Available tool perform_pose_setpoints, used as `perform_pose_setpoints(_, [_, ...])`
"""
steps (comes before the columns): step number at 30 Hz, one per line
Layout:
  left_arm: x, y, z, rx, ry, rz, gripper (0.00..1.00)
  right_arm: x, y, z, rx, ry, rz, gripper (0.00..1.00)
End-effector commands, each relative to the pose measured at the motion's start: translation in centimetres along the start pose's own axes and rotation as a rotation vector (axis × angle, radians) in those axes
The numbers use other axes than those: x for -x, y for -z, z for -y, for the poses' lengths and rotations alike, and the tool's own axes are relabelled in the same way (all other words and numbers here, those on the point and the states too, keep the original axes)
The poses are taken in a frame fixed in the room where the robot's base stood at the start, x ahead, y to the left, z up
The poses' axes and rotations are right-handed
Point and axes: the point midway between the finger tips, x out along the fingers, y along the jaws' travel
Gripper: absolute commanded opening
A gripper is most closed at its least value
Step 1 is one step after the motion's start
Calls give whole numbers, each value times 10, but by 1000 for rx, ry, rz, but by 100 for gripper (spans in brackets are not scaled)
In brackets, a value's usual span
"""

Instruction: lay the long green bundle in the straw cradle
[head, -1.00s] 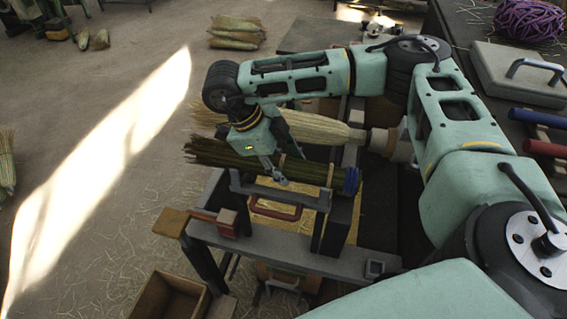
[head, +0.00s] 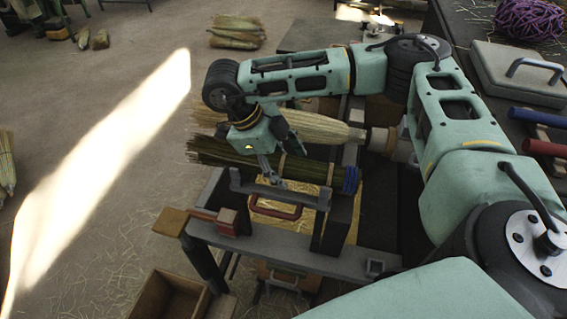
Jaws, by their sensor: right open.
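The long green bundle (head: 316,171) lies roughly level across the dark-framed stand, with its brushy tips to the left and a blue-bound end at the right. The straw cradle (head: 283,194) shows as yellow straw between grey and dark frame parts, under and in front of the bundle. My right gripper (head: 286,168) is open, pointing down at the middle of the bundle, with one finger on its near side and the other toward its far side. Whether the fingers touch it I cannot tell. The bundle hides part of the straw. My left gripper is not in view.
A pale broom head (head: 325,128) lies just behind the bundle. A grey bar with a red handle (head: 275,209) stands in front. A wooden box (head: 168,303) is on the floor at lower left. The dark bench at right holds a grey lidded case (head: 515,75) and purple twine (head: 529,19).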

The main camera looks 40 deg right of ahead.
Motion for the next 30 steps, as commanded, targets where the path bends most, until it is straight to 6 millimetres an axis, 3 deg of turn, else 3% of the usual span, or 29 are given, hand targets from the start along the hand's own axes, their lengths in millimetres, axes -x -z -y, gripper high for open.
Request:
perform_pose_setpoints(5, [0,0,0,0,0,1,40,16,-1,0,-1,1,3,61])
perform_pose_setpoints(18, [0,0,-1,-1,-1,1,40,104,-1,1,0,4,2,61])
perform_pose_setpoints(24, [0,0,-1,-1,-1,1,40,118,0,0,0,1,0,61])
perform_pose_setpoints(30, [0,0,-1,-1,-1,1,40,120,0,0,0,0,0,61])
